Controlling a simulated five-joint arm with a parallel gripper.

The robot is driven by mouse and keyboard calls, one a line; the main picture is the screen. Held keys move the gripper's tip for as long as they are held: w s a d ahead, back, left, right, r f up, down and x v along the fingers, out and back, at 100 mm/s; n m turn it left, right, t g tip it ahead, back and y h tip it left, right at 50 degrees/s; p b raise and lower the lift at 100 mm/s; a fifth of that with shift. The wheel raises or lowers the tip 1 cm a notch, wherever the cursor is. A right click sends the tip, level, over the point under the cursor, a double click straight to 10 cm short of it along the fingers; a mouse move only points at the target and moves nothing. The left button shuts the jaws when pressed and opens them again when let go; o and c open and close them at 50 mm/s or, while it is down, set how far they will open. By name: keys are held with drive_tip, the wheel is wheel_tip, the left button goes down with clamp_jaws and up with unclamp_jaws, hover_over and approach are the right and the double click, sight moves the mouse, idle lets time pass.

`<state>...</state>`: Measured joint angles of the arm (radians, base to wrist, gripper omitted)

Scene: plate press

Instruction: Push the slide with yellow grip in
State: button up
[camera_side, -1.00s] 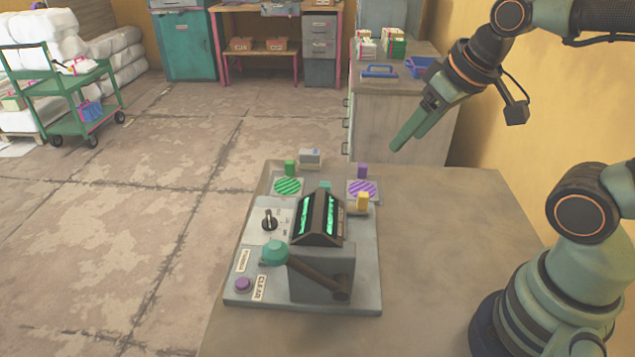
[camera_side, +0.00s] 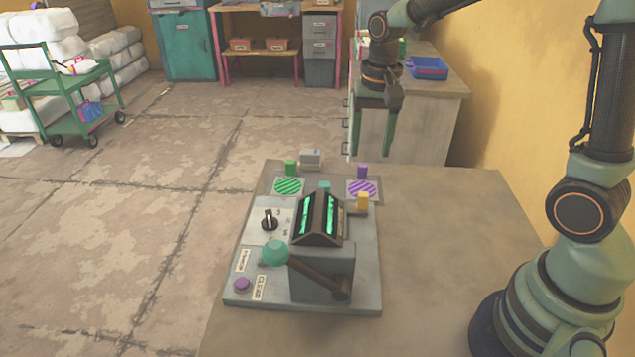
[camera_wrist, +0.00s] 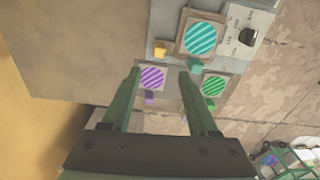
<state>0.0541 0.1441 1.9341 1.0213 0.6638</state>
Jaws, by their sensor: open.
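The yellow grip (camera_side: 362,201) stands upright at the back right of the grey press machine (camera_side: 364,270), beside its dark housing. It also shows in the wrist view (camera_wrist: 160,49), left of a teal striped disc (camera_wrist: 203,38). The slide under it is mostly hidden in the side view. My gripper (camera_side: 371,151) is open and empty, pointing down, above and behind the yellow grip. In the wrist view the two fingers (camera_wrist: 160,73) are apart, with the purple striped disc (camera_wrist: 152,78) showing between them; the yellow grip lies beyond the tips.
A purple grip (camera_side: 362,171) and a green grip (camera_side: 290,168) stand behind striped discs at the machine's back. A teal grip (camera_side: 325,187) is between them and the housing. A lever with a teal knob (camera_side: 274,252) is in front. The table (camera_side: 450,250) right of the machine is clear.

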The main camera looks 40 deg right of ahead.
sight(364, 194)
drive_tip(key=shift+m, duration=0.4)
drive_tip(key=f, duration=1.3)
drive_tip(key=shift+w+d+f, duration=0.1)
drive_tip(key=shift+w+f, duration=0.2)
drive_tip(key=shift+w, duration=0.05)
clamp_jaws()
idle(0.5)
